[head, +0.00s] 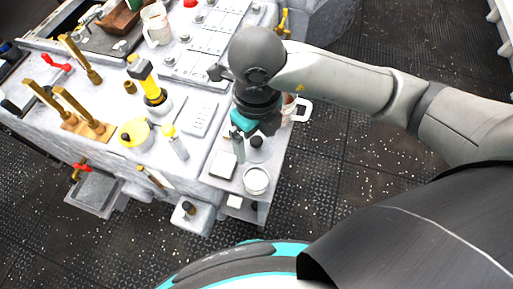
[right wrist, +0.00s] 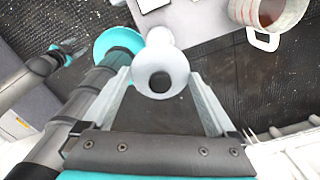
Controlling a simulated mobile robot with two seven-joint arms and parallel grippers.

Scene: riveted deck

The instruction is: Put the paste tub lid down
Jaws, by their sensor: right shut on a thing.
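My right gripper (head: 252,138) reaches in from the right over the near end of the pale worktop. It is shut on a white piece with a dark round knob, which looks like the paste tub lid (head: 257,153). In the right wrist view the lid (right wrist: 160,62) sits between the two fingers of the gripper (right wrist: 160,90), its knob facing the camera. I cannot tell whether its underside touches the surface. A round open tub (head: 256,181), white with pale contents, stands just in front of it, uncovered. My left gripper does not show in the head view.
A square pale block (head: 222,165) lies left of the tub. A yellow-topped tube (head: 175,142), a yellow round container (head: 134,133) and brass levers (head: 80,115) crowd the left. Dark deck lies beyond the edges.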

